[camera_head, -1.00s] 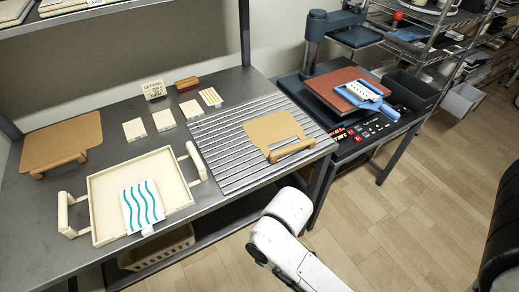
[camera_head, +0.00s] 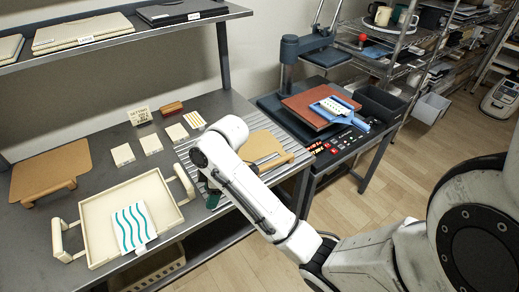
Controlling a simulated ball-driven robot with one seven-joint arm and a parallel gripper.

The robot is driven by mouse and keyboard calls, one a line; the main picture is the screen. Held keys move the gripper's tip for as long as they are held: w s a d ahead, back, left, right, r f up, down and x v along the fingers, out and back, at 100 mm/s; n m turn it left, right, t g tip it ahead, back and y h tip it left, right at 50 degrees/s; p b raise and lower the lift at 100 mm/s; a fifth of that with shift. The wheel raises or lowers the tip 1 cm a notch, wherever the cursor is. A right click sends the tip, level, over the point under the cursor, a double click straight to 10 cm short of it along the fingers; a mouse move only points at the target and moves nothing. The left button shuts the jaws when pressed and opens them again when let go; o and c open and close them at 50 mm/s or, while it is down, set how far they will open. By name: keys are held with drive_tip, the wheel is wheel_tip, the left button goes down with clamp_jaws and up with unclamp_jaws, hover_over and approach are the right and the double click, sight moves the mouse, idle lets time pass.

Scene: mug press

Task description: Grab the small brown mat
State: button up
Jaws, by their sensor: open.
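The small brown mat (camera_head: 259,146) is tan, with a rounded bar handle (camera_head: 276,161) along its near edge. It lies on the grey ribbed rack at the right part of the table, and my white arm covers its left side. A larger brown mat (camera_head: 50,172) with a similar handle lies at the table's far left. My gripper (camera_head: 213,198) is mostly hidden behind my arm, low over the rack's left front part, to the left of the small mat and apart from its handle. It is open, with nothing seen in it.
A cream tray (camera_head: 92,219) with a wavy-striped white pad (camera_head: 131,228) stands left of the rack. Several pale tiles (camera_head: 151,144) and a small sign (camera_head: 140,115) stand behind. A press (camera_head: 290,62) with a blue scoop (camera_head: 335,108) is at right. An upper shelf (camera_head: 110,37) overhangs the back left.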

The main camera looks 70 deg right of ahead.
drive_tip(key=s+d+r+n+h+p, duration=0.15)
drive_tip(key=d+r, duration=0.25)
drive_tip(key=d, duration=0.6)
drive_tip(key=n+g+b, duration=0.2)
drive_tip(key=g+b, duration=0.1)
hover_over(274, 161)
drive_tip(key=f, duration=0.2)
drive_tip(key=shift+w+a+f+h, duration=0.1)
drive_tip(key=shift+w+f+h, duration=0.15)
drive_tip(key=shift+f, duration=0.15)
drive_tip(key=shift+s+f, duration=0.15)
drive_tip(key=shift+f, duration=1.35)
drive_tip(key=shift+s+f, duration=0.1)
drive_tip(key=shift+f, duration=1.4)
clamp_jaws()
